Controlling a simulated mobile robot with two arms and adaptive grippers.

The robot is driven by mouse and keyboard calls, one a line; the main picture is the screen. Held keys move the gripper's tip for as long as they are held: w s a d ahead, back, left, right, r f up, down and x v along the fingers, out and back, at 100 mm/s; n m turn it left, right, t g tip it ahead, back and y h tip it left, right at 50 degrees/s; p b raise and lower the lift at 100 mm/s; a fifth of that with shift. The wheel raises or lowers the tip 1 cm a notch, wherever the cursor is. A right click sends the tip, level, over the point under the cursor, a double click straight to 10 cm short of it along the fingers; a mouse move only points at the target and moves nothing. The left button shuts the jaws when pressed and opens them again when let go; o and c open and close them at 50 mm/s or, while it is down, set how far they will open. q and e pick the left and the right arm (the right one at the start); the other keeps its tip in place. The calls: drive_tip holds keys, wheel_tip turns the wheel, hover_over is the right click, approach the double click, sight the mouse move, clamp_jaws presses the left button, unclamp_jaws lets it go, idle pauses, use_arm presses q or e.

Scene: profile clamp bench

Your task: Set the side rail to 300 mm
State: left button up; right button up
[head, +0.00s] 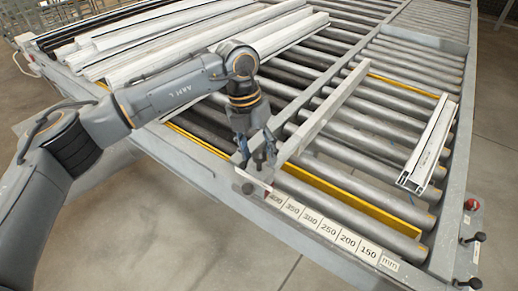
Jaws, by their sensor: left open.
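The side rail (325,112) is a long grey bar lying across the rollers. Its near end reaches the bench's front edge beside a scale (328,230) marked in mm, with 350, 300, 250, 200 and 150 readable. A small red pointer (267,192) at the rail's near end sits left of the 350 mark, at a label that is partly hidden. My left gripper (258,160) is open and points down at the rail's near end. Its fingers are close to the end bracket; I cannot tell whether they touch it. My right gripper is not in view.
Several white profiles (180,40) lie on the rollers at the back left. A short white profile (428,145) lies on the rollers to the right. Dark knobs (473,238) and a red button (471,204) are at the right corner. The rollers between rail and short profile are clear.

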use_arm(q)
drive_tip(key=shift+s+d+f, duration=0.1)
drive_tip(key=shift+d+f, duration=0.05)
drive_tip(key=shift+f, duration=0.4)
clamp_jaws()
drive_tip(key=s+d+b, duration=0.3)
drive_tip(key=s+d, duration=0.3)
drive_tip(key=d, duration=0.2)
drive_tip(key=shift+b, duration=0.3)
drive_tip(key=shift+d, duration=0.1)
unclamp_jaws()
drive_tip(key=shift+w, duration=0.1)
